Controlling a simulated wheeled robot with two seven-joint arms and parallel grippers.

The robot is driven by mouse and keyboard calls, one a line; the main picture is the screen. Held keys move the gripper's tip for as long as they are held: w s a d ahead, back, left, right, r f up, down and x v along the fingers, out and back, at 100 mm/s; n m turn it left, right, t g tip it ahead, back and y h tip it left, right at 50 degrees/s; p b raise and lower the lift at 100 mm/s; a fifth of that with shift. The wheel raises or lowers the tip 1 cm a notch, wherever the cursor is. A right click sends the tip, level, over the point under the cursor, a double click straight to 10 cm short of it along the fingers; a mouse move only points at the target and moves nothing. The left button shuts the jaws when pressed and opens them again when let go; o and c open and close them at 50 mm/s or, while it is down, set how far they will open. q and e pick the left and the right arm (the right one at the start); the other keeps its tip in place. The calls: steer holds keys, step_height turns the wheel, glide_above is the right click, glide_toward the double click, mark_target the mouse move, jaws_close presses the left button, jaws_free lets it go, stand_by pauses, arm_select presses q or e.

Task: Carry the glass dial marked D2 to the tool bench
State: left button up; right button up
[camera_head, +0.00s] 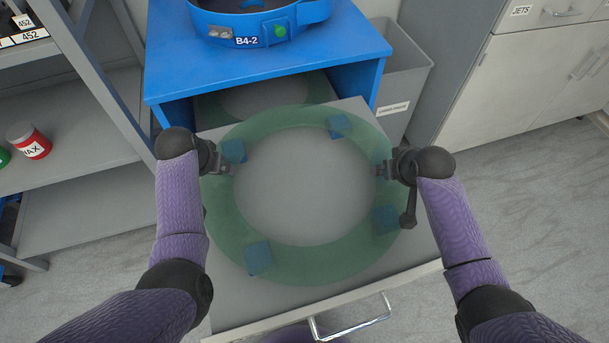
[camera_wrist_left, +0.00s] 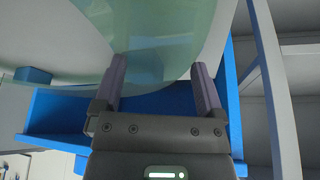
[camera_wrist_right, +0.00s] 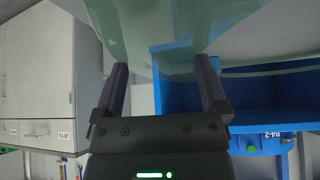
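A large green glass ring (camera_head: 305,262) lies level over the pulled-out grey drawer of a blue cabinet, with blue blocks at its rim. I see no D2 mark on it. My left gripper (camera_head: 224,168) is at the ring's left side, and my right gripper (camera_head: 384,171) is at its right side. In the left wrist view the fingers (camera_wrist_left: 160,75) stand apart with the glass (camera_wrist_left: 155,62) reaching between them. In the right wrist view the fingers (camera_wrist_right: 163,75) are also apart near the glass (camera_wrist_right: 150,35). I cannot tell whether either touches it.
The blue cabinet (camera_head: 165,70) carries a blue round holder marked B4-2 (camera_head: 290,30). Another green ring (camera_head: 215,103) shows inside the cabinet. The drawer's handle (camera_head: 350,322) is at the front. A grey bin (camera_head: 405,85) stands right of the cabinet; grey shelves (camera_head: 95,190) stand left.

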arm_select(q)
jaws_close()
arm_select(e)
jaws_close()
arm_select(q)
steer(key=shift+a+r, duration=0.1)
arm_select(e)
steer(key=shift+w+r, duration=0.1)
